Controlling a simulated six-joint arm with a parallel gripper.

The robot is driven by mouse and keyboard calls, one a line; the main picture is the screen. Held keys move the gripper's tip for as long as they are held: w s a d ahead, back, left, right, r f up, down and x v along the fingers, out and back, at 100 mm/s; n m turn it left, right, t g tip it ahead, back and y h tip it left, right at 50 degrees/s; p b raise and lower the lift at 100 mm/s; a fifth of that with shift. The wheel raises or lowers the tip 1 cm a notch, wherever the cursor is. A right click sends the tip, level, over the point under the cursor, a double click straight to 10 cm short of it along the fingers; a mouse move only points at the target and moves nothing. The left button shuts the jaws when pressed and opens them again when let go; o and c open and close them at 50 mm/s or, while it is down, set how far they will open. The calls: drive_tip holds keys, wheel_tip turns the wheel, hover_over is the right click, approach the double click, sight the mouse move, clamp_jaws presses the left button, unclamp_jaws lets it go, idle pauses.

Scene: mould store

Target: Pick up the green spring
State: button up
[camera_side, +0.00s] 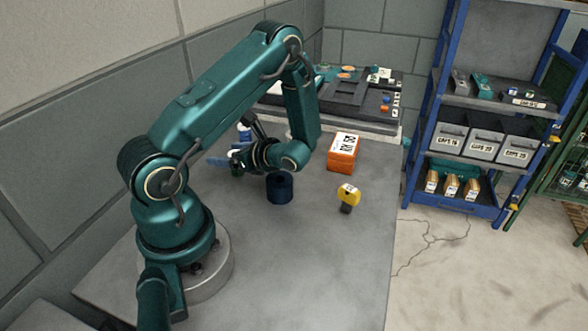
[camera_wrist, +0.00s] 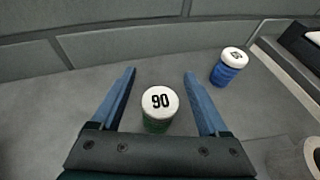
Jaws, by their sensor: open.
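In the wrist view, the green spring (camera_wrist: 157,126) shows a round white top marked 90, with a strip of green coil below it. It stands between the two blue fingers of my gripper (camera_wrist: 159,73), nearer their bases than their tips, with a gap on each side. The fingers are wide apart and hold nothing.
A blue spring with a white top (camera_wrist: 229,68) stands beyond the right finger. A dark tray (camera_side: 345,90) with parts lies behind.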

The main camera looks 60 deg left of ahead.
clamp_jaws()
